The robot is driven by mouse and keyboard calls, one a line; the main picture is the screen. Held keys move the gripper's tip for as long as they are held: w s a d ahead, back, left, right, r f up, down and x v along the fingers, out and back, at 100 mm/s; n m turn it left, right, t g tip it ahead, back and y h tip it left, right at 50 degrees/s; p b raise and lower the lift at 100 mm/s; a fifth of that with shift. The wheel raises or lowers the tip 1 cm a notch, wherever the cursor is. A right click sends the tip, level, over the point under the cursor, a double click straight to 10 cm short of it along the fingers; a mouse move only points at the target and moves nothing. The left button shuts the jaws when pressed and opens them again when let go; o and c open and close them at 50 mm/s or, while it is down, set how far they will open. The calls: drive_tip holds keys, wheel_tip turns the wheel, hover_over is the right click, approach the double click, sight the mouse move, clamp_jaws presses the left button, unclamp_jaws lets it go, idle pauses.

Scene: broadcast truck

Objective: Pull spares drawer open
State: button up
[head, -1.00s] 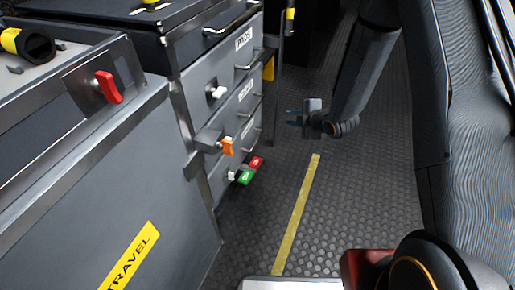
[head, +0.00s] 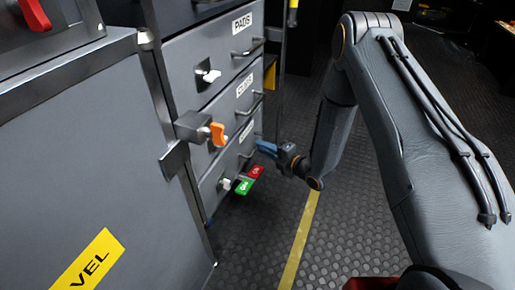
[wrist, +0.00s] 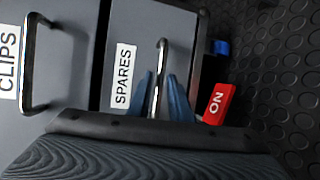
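The spares drawer (head: 210,190) is the lowest front of the grey drawer stack in the head view. Its front looks about flush with those above. In the wrist view its face carries a white SPARES label (wrist: 123,76) and a metal bar handle (wrist: 161,62). My gripper (head: 264,147) is at this handle in the head view. In the wrist view the blue fingers of my gripper (wrist: 164,97) stand apart, one on each side of the handle. I see gaps beside the bar, and I cannot tell whether either finger touches it.
The clips drawer handle (wrist: 38,62) sits beside the spares drawer in the wrist view. Ribbed floor right of the stack is clear.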

drive_tip(key=shift+b+x, duration=0.6)
drive_tip(key=shift+x, duration=1.15)
clamp_jaws()
